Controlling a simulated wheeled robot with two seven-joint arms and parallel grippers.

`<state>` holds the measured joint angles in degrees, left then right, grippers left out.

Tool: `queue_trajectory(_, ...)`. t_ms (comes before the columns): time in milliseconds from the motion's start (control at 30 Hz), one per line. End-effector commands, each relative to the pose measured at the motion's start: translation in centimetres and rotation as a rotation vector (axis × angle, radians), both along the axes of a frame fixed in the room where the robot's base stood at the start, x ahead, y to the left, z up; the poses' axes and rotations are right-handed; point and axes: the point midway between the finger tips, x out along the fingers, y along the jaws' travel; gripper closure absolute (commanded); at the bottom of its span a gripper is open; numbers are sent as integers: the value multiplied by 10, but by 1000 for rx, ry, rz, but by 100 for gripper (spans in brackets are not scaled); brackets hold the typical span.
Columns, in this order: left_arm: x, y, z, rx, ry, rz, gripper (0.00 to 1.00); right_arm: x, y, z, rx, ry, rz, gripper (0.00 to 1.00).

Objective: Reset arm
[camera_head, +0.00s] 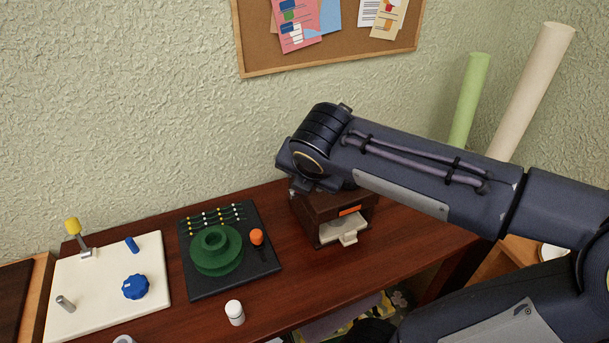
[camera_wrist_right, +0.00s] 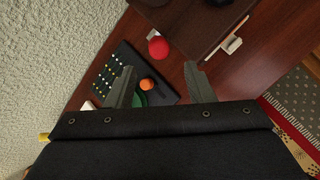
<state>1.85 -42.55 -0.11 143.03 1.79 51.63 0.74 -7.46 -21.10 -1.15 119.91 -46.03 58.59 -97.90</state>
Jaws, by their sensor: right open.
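My right arm (camera_head: 420,175) comes in from the right in the head view, and its wrist end is over the brown box (camera_head: 306,213) on the table. The fingers are not clear in that view. In the right wrist view my right gripper (camera_wrist_right: 160,85) has its two fingers spread apart with nothing held between them. Beyond the fingers lie the black board (camera_wrist_right: 115,72) with an orange knob (camera_wrist_right: 148,83) and a red ball (camera_wrist_right: 158,47). My left gripper is in neither view.
The dark wood table (camera_head: 290,275) holds a white board (camera_head: 108,283) with blue knobs, a black board (camera_head: 205,280) with a green disc (camera_head: 216,250), and a small white bottle (camera_head: 235,313). A pale drawer (camera_head: 342,231) sticks out of the box. Two rolls stand behind my arm.

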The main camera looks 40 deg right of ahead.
Motion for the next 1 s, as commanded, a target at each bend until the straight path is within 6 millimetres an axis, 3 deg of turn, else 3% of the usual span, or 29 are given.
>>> queue_trajectory(333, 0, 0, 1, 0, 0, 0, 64, -2, 1, 0, 18, -5, -18, 52)
queue_trajectory(467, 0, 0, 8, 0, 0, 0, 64, -16, 11, -5, 180, -40, -175, 52)
queue_trajectory(567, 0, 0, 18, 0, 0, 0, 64, -38, 30, -12, 430, -77, -434, 52)
queue_trajectory(800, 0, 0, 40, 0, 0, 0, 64, -88, 89, -26, 1081, -77, -1249, 52)
queue_trajectory(1000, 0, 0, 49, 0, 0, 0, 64, -108, 121, -29, 1377, -1, -1737, 52)
